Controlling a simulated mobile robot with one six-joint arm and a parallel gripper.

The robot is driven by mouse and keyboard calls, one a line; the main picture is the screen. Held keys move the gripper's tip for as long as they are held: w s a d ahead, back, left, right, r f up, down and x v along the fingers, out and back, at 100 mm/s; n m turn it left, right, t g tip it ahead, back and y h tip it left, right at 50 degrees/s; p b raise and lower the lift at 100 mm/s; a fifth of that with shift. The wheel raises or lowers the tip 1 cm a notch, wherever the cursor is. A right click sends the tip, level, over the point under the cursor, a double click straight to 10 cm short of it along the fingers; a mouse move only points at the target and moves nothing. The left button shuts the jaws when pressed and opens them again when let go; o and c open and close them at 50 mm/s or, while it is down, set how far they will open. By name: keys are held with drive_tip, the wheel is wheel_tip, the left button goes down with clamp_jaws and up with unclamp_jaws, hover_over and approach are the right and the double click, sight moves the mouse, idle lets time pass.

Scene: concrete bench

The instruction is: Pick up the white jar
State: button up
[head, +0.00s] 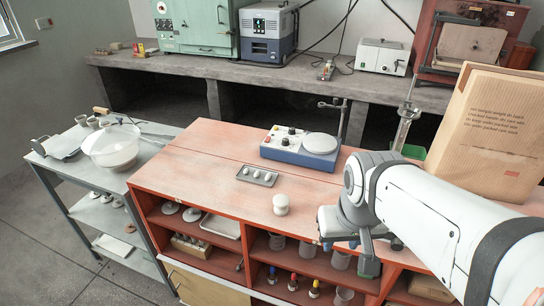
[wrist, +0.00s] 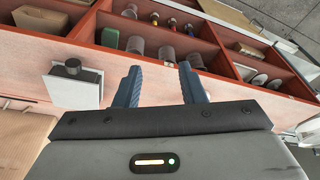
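The white jar (head: 281,204) is small and rounded, with a lid-like top. It stands upright on the red-topped bench near its front edge, in the head view. My gripper (head: 341,245) is to the right of the jar, at the bench's front edge and apart from it. In the wrist view my gripper (wrist: 158,82) has its two blue fingers spread with nothing between them.
A grey tray with small white pieces (head: 257,176) lies behind the jar. A blue stirrer-like device (head: 300,150) stands further back. A large paper bag (head: 490,130) is at the right. A white block with a dark knob (wrist: 76,88) shows in the wrist view. Bench left of the jar is clear.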

sight(282, 199)
drive_tip(key=shift+o, duration=0.8)
drive_tip(key=shift+w, duration=0.2)
drive_tip(key=o, duration=0.4)
drive_tip(key=shift+n+t, duration=0.4)
drive_tip(key=shift+n, duration=0.2)
drive_tip(key=w+a+b, duration=0.1)
drive_tip(key=w, duration=0.1)
drive_tip(key=w+b, duration=0.1)
drive_tip(key=w, duration=0.2)
drive_tip(key=w+a+f, duration=0.1)
drive_tip(key=w, duration=0.2)
drive_tip(key=shift+a+b, duration=0.35)
drive_tip(key=shift+b, duration=0.05)
drive_tip(key=shift+o, duration=0.4)
drive_tip(key=w+a+f+n+y+b, duration=0.1)
drive_tip(key=w+a+b, duration=0.1)
drive_tip(key=w+a, duration=0.4)
drive_tip(key=w, duration=0.3)
drive_tip(key=shift+w+f+n+t, duration=0.3)
drive_tip(key=shift+w+f+t, duration=0.05)
drive_tip(key=shift+w+t, duration=0.05)
drive_tip(key=shift+a+b+x, duration=0.2)
drive_tip(key=shift+b+x, duration=0.1)
drive_tip(key=shift+x, duration=3.65)
